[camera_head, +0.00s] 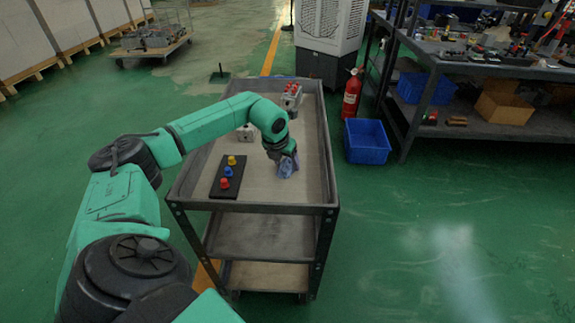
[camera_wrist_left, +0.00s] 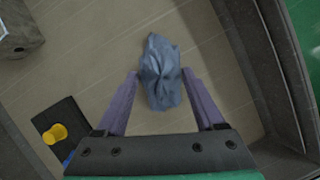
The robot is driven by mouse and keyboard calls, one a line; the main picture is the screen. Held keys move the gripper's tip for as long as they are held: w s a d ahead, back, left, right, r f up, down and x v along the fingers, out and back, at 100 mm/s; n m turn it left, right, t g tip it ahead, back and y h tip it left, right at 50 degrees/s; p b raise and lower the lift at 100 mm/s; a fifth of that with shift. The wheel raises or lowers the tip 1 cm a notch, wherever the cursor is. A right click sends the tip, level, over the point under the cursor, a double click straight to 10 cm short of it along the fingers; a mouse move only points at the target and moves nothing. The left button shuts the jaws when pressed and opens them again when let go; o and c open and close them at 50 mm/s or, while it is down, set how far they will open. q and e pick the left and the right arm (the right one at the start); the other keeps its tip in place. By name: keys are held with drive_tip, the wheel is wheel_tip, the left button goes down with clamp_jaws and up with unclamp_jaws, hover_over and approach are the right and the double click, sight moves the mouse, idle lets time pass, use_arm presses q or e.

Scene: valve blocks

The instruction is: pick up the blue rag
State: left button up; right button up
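The blue rag (camera_head: 286,167) lies crumpled on the cart's top tray (camera_head: 305,190), right of the middle. In the left wrist view the rag (camera_wrist_left: 160,72) shows between and just beyond the fingers. My left gripper (camera_head: 287,158) is directly over the rag in the head view. In the left wrist view my left gripper (camera_wrist_left: 160,85) is open, with its two purple fingers on either side of the rag's near part. I cannot tell whether the fingers touch it. My right gripper is in neither view.
A black board (camera_head: 227,178) with yellow, blue and red knobs lies on the tray's left. Metal valve blocks (camera_head: 291,97) stand at the back of the tray. Raised tray walls surround the rag. A blue bin (camera_head: 367,141) and a fire extinguisher (camera_head: 352,94) stand on the floor to the right.

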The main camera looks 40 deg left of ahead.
sight(286, 161)
use_arm(q)
drive_tip(key=shift+c, duration=0.3)
drive_tip(key=shift+r, duration=0.25)
wheel_tip(286, 161, up, 20)
drive_tip(key=p, duration=0.1)
drive_tip(key=shift+f+p, duration=0.25)
drive_tip(key=shift+p, duration=0.1)
